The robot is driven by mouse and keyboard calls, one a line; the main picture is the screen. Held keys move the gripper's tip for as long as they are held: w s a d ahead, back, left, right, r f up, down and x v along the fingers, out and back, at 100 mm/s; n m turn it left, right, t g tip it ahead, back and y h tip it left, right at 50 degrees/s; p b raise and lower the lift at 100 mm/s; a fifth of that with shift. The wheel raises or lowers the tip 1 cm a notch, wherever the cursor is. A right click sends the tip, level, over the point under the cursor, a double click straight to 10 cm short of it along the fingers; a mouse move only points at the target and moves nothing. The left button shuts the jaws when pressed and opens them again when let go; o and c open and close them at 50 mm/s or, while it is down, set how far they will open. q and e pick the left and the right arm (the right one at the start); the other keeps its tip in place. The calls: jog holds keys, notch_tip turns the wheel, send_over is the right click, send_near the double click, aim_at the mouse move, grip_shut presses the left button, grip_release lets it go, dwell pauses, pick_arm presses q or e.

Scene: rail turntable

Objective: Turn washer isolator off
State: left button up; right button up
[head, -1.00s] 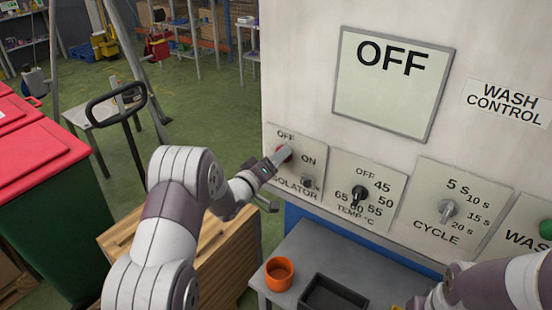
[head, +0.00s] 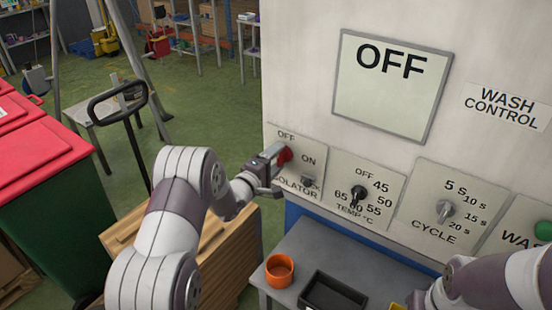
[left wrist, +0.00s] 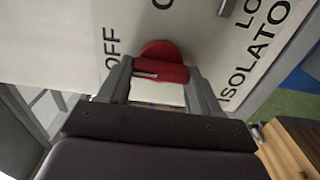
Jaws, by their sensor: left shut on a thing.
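The washer isolator is a red rotary knob (head: 285,155) on a pale plate (head: 314,148) marked OFF, ON and ISOLATOR, at the machine's left edge. My left gripper (head: 274,168) is at the knob, partly covering it in the head view. In the left wrist view the red knob (left wrist: 162,62) sits between my left gripper's fingers (left wrist: 160,90), which are shut on its raised bar. The bar's white mark lies at the end toward the OFF lettering. My right arm enters at lower right; its fingertips are not visible.
A temperature dial (head: 358,195) and a cycle dial (head: 446,209) stand to the right of the isolator. A display (head: 390,95) above reads OFF. Below, a grey table (head: 316,248) holds an orange cup (head: 279,270) and a black tray (head: 332,293). A wooden crate (head: 226,258) stands below my left arm.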

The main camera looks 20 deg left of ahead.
pick_arm(q)
jog(key=shift+a+r, duration=0.1)
dwell(0.4)
jog(key=o, duration=1.1)
jog(key=shift+c, duration=0.2)
jog(key=b+v, duration=0.3)
jog(key=v, duration=0.9)
jog(key=shift+s, duration=0.3)
jog(key=shift+a, duration=0.15)
